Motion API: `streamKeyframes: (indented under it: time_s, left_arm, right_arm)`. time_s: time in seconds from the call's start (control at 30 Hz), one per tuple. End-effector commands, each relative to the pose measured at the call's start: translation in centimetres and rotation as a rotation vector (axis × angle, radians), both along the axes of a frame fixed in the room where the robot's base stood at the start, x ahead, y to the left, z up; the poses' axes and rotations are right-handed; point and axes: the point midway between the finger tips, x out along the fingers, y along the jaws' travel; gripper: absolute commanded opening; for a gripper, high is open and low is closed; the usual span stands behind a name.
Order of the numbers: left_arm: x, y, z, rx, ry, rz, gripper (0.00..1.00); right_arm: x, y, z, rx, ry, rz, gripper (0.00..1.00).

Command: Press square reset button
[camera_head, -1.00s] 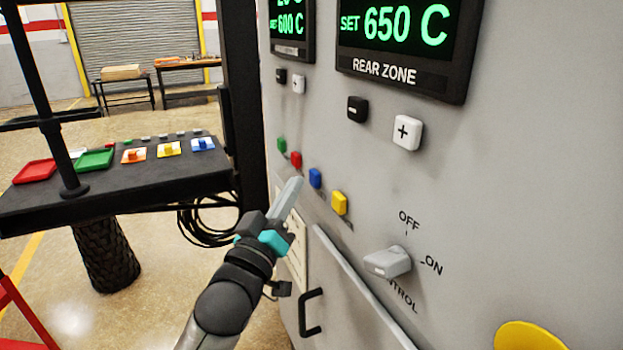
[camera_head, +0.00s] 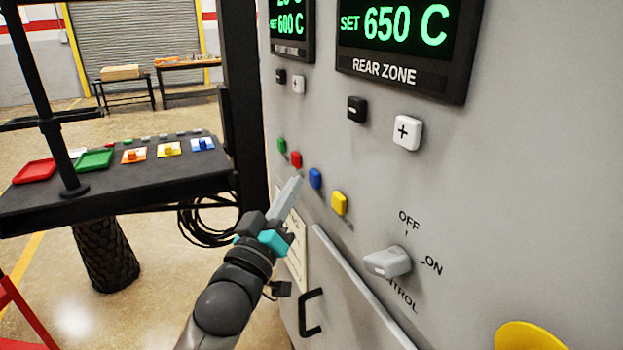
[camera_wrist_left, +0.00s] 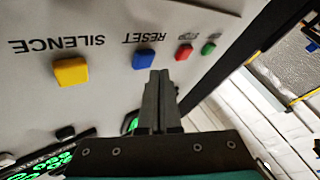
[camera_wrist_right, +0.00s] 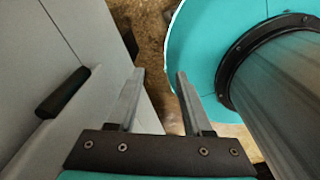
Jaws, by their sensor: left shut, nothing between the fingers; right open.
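The square blue reset button (camera_head: 315,178) is on the grey furnace panel, between a red and a yellow button. In the left wrist view the blue button (camera_wrist_left: 143,59) sits beside the upside-down word RESET. My left gripper (camera_head: 297,181) is shut and empty, its tips just left of the blue button in the head view. In the left wrist view its fingertips (camera_wrist_left: 160,74) appear right at the button's lower right edge; I cannot tell if they touch. My right gripper (camera_wrist_right: 160,74) is open and empty, seen only in its wrist view.
The red button (camera_head: 296,159), green button (camera_head: 281,145) and yellow button (camera_head: 339,203) are close by on the panel. A grey rotary knob (camera_head: 388,262) and a long handle bar (camera_head: 355,285) are lower. A dark console (camera_head: 120,195) stands at left.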

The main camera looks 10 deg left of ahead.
Motion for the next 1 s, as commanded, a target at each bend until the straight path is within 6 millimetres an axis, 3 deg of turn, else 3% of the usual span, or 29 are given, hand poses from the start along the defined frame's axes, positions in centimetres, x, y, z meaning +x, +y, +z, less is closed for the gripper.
streamKeyframes:
  time_s: [1.0]
  left_arm:
    - [0.47,-0.72,0.07,-0.001,0.000,0.000,0.00]
  right_arm:
    - [-0.01,0.05,0.46,0.001,0.000,0.000,0.50]
